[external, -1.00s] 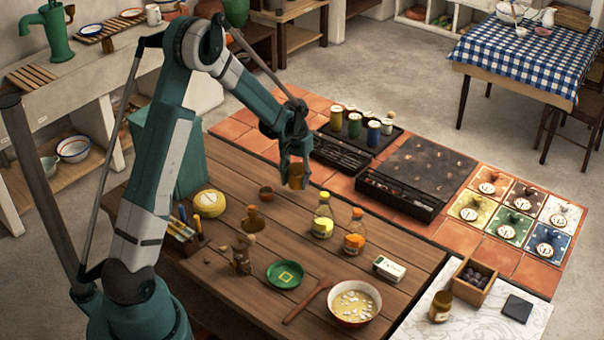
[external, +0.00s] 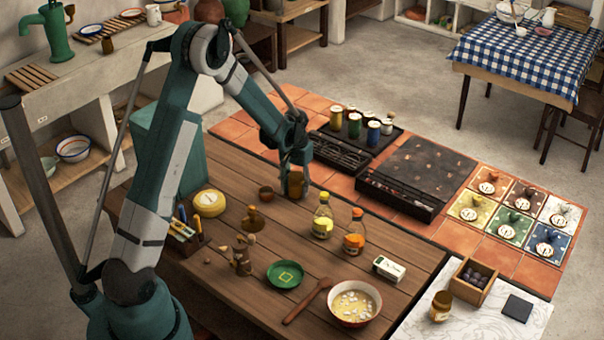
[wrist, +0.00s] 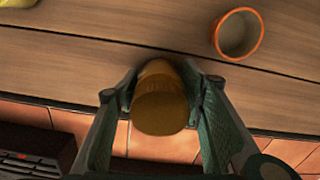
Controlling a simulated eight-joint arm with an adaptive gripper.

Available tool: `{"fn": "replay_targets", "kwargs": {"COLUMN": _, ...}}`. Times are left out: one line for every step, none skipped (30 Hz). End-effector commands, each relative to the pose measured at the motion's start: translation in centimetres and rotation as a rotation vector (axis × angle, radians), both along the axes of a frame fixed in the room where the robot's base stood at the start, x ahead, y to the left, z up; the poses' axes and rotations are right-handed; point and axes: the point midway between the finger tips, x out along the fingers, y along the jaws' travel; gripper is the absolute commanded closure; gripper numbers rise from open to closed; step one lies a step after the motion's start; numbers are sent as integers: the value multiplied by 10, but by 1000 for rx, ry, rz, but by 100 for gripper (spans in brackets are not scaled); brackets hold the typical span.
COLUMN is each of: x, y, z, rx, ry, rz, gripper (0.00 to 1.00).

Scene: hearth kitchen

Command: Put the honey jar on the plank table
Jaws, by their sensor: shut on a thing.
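The honey jar, amber-brown, is held between the two fingers of my gripper (external: 295,176). It shows below the fingers in the external view (external: 296,187) and between them in the wrist view (wrist: 160,105). My gripper (wrist: 163,98) is shut on its sides. The jar looks upright at the far edge of the plank table (external: 240,170), by the tiles. In the wrist view it overlaps the line between the planks (wrist: 90,60) and the tiles. I cannot tell whether its base touches the wood.
A small terracotta cup (external: 265,193) is left of the jar; its orange rim shows in the wrist view (wrist: 238,34). Two bottles (external: 322,222) (external: 354,238) stand to the right. A dark grill (external: 340,152) lies beyond on the tiles. Another amber jar (external: 441,306) is far right.

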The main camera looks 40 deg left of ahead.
Motion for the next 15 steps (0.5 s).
{"fn": "replay_targets", "kwargs": {"x": 0, "y": 0, "z": 0, "rx": 0, "ry": 0, "rz": 0, "gripper": 82}}
{"fn": "replay_targets", "kwargs": {"x": 0, "y": 0, "z": 0, "rx": 0, "ry": 0, "rz": 0, "gripper": 82}}
{"fn": "replay_targets", "kwargs": {"x": 0, "y": 0, "z": 1, "rx": 0, "ry": 0, "rz": 0, "gripper": 82}}
{"fn": "replay_targets", "kwargs": {"x": 0, "y": 0, "z": 0, "rx": 0, "ry": 0, "rz": 0, "gripper": 82}}
{"fn": "replay_targets", "kwargs": {"x": 0, "y": 0, "z": 0, "rx": 0, "ry": 0, "rz": 0, "gripper": 82}}
{"fn": "replay_targets", "kwargs": {"x": 0, "y": 0, "z": 0, "rx": 0, "ry": 0, "rz": 0, "gripper": 82}}
{"fn": "replay_targets", "kwargs": {"x": 0, "y": 0, "z": -1, "rx": 0, "ry": 0, "rz": 0, "gripper": 82}}
{"fn": "replay_targets", "kwargs": {"x": 0, "y": 0, "z": -2, "rx": 0, "ry": 0, "rz": 0, "gripper": 82}}
{"fn": "replay_targets", "kwargs": {"x": 0, "y": 0, "z": -3, "rx": 0, "ry": 0, "rz": 0, "gripper": 82}}
{"fn": "replay_targets", "kwargs": {"x": 0, "y": 0, "z": -3, "rx": 0, "ry": 0, "rz": 0, "gripper": 82}}
{"fn": "replay_targets", "kwargs": {"x": 0, "y": 0, "z": -3, "rx": 0, "ry": 0, "rz": 0, "gripper": 57}}
{"fn": "replay_targets", "kwargs": {"x": 0, "y": 0, "z": -3, "rx": 0, "ry": 0, "rz": 0, "gripper": 52}}
{"fn": "replay_targets", "kwargs": {"x": 0, "y": 0, "z": -3, "rx": 0, "ry": 0, "rz": 0, "gripper": 48}}
{"fn": "replay_targets", "kwargs": {"x": 0, "y": 0, "z": -2, "rx": 0, "ry": 0, "rz": 0, "gripper": 46}}
{"fn": "replay_targets", "kwargs": {"x": 0, "y": 0, "z": -2, "rx": 0, "ry": 0, "rz": 0, "gripper": 46}}
